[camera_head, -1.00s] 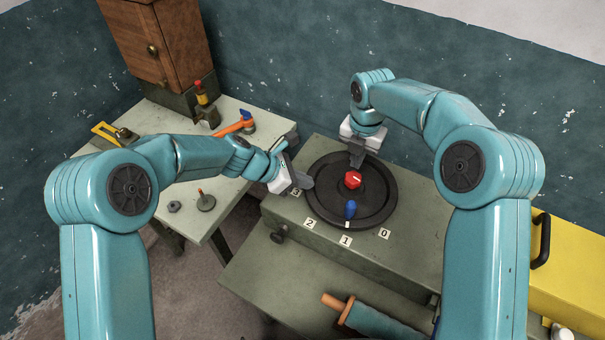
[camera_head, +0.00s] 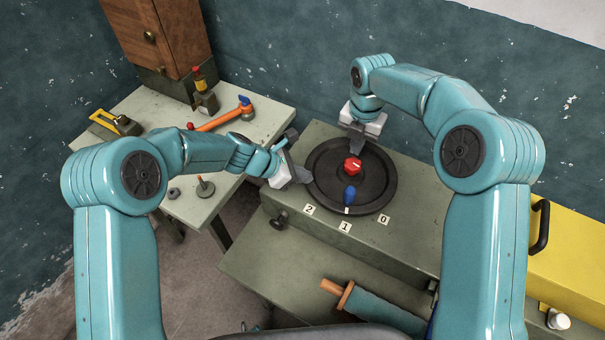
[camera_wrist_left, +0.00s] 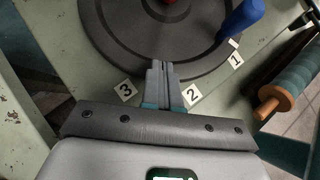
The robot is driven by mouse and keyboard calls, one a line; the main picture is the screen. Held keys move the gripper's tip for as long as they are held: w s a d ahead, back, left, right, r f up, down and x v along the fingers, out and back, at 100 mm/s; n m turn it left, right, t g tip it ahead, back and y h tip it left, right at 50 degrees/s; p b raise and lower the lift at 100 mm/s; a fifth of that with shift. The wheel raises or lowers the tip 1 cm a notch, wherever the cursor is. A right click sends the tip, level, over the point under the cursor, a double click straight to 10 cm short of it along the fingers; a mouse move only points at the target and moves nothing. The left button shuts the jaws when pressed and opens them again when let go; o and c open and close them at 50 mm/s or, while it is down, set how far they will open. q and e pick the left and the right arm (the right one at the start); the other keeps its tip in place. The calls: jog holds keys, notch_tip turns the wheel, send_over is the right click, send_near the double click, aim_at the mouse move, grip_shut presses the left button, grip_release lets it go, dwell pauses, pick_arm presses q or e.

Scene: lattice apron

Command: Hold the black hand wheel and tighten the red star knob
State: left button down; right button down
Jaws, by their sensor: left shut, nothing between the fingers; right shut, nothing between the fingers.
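My left gripper (camera_head: 304,174) is shut and empty at the wheel's left rim. In the left wrist view its fingertips (camera_wrist_left: 161,68) overlap the wheel's rim (camera_wrist_left: 115,45); I cannot tell whether they touch. My right gripper (camera_head: 357,144) is shut and empty, at the wheel's back edge behind the knob.
Labels 2 (camera_head: 309,210), 1 (camera_head: 345,228) and 0 (camera_head: 384,219) lie along the wheel's front. A roller with a wooden handle (camera_head: 338,290) lies in front. A yellow box (camera_head: 570,265) stands right.

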aim_at(351, 164)
jog(key=shift+f, duration=0.3)
jog(key=c, duration=1.8)
grip_release()
jog(key=shift+f+b, duration=0.15)
jog(key=shift+b, duration=0.2)
jog(key=o, duration=0.5)
jog(key=shift+r, duration=0.2)
jog(key=shift+c, duration=0.2)
jog(key=o, duration=0.9)
notch_tip(351, 164, up, 3)
jog(key=m, duration=0.2)
jog(key=shift+m, duration=0.4)
notch_tip(351, 164, down, 9)
jog(key=m, duration=0.3)
jog(key=shift+s+a+r+m, duration=0.1)
jog(key=shift+a+r+m, duration=0.1)
jog(key=shift+m, duration=0.1)
jog(key=c, duration=1.1)
